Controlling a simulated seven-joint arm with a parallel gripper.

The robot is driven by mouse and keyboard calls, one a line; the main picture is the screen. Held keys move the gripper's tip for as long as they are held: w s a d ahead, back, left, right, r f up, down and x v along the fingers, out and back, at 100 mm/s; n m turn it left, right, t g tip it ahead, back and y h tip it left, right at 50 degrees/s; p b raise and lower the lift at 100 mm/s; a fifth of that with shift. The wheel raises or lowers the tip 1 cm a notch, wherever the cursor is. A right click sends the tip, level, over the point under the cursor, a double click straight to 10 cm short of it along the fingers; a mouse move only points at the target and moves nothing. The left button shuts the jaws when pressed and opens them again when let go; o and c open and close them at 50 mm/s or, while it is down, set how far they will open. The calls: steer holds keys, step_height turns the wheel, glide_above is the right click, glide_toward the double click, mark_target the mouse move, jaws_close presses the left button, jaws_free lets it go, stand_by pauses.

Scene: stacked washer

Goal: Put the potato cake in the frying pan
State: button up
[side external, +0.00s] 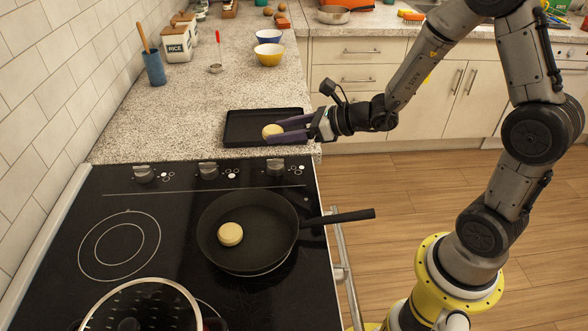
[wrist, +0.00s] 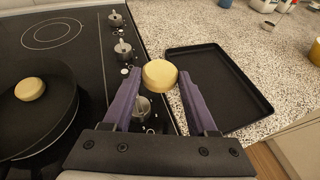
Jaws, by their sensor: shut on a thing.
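A round pale-yellow potato cake (side external: 272,131) is held between the purple fingers of my gripper (side external: 290,130), over the black tray in the side view. The held cake also shows at the fingertips in the wrist view (wrist: 160,74). A second similar cake (side external: 230,234) lies in the black frying pan (side external: 270,212); it also shows at the left of the wrist view (wrist: 30,89). The pan sits on the stove with its handle pointing right. My gripper is shut on the held cake, beyond the pan in the side view.
The black tray (side external: 240,138) lies on the speckled counter (side external: 190,105) behind the stove; its visible floor is bare. A lidded pot (side external: 140,305) stands at the near left of the stove (side external: 75,205). Bowls (side external: 269,54) and rice canisters (side external: 177,45) stand farther back.

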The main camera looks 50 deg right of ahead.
steer(key=shift+w+d+f+m+t+h, duration=0.15)
steer(key=shift+w+d+f+m+h, duration=0.1)
steer(key=shift+w+d+m+h, duration=0.25)
steer(key=shift+w+d+f+m+t+h, duration=0.15)
steer(key=shift+w+d+f+m+h, duration=0.1)
steer(key=shift+d, duration=0.4)
steer(key=shift+d+f, duration=0.15)
steer(key=shift+f, duration=0.1)
steer(key=w+d+r+m+h, duration=0.1)
steer(key=w+d+r, duration=0.2)
steer(key=w, duration=0.4)
steer(key=w+d+r+m+h, duration=0.1)
steer(key=w+d+r+h, duration=0.15)
steer(key=w, duration=0.45)
steer(key=w+d+r+m, duration=0.1)
steer(key=w+d+r, duration=0.25)
steer(key=w, duration=0.45)
glide_above(228, 93)
steer(key=s, duration=0.1)
steer(key=shift+t, duration=0.3)
step_height(228, 93, down, 10)
steer(key=shift+s+f, duration=0.1)
steer(key=shift+f, duration=0.15)
steer(key=shift+w+f, duration=0.6)
steer(key=shift+f, duration=1.55)
